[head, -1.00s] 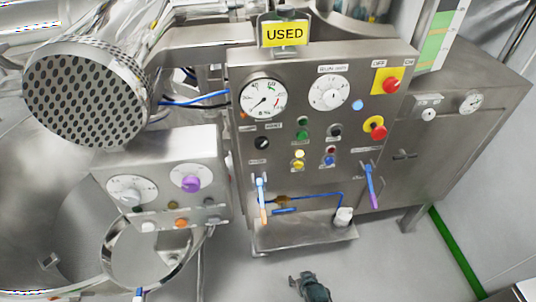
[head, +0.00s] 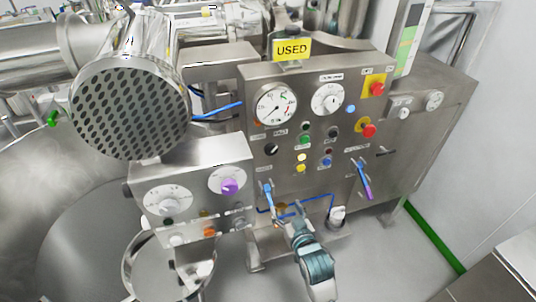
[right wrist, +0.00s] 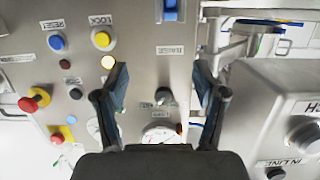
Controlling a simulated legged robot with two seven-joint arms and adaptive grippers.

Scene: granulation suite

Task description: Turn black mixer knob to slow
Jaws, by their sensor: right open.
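A small black knob (head: 271,149) sits on the left part of the steel control panel, below the round gauge, in the head view. In the right wrist view a black knob (right wrist: 163,96) shows between the spread fingers, with small labels beside it that I cannot read. My right gripper (head: 287,215) is open and empty, in front of the lower panel and below the knob in the head view. In the right wrist view the open gripper (right wrist: 163,85) points at the panel, its fingers apart from the knob. My left gripper is not in view.
A blue-handled lever (head: 267,193) is close to my right gripper. A second lever (head: 364,180) is further right. A smaller control box (head: 190,190) with a purple knob (head: 229,186) juts out at left. Red stop buttons (head: 368,130) sit at right.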

